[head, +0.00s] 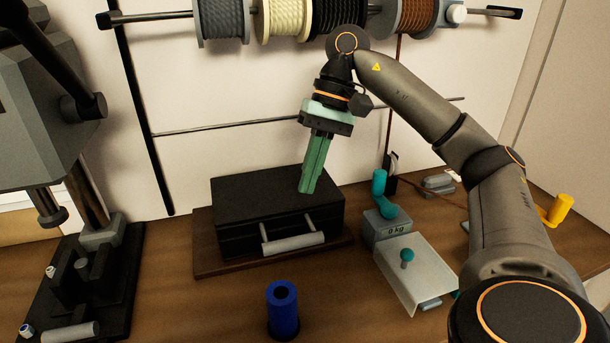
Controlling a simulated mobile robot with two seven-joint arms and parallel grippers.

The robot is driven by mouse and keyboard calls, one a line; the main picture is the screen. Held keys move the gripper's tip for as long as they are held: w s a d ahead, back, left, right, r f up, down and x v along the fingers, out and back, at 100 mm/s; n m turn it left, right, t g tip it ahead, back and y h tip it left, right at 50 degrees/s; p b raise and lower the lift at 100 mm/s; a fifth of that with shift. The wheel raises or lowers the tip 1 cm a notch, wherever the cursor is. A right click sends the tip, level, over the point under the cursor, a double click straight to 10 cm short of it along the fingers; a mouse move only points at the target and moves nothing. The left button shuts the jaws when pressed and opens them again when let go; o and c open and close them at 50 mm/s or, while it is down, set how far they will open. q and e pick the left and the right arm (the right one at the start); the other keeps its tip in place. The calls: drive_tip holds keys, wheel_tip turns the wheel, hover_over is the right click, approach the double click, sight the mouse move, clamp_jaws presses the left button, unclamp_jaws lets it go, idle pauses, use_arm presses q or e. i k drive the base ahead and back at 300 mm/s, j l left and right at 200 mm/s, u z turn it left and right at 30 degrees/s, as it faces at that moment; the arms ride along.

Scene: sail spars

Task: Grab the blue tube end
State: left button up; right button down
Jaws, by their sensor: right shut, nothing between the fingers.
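The blue tube end (283,308) stands upright on the wooden bench (215,308) at the bottom middle of the head view, its dark round opening facing up. My right gripper (306,189) has green fingers pointing down. It is shut and empty, in front of or above the black case, up and a little right of the blue tube and apart from it. My left gripper does not show.
A black case (240,200) with a grey handle lies on a dark board behind the tube. A scale with a clear tray (418,275) stands to the right. A black machine (85,285) fills the left. Rope spools (222,20) hang on the wall.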

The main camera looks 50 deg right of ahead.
sight(283, 325)
drive_tip(key=k, duration=1)
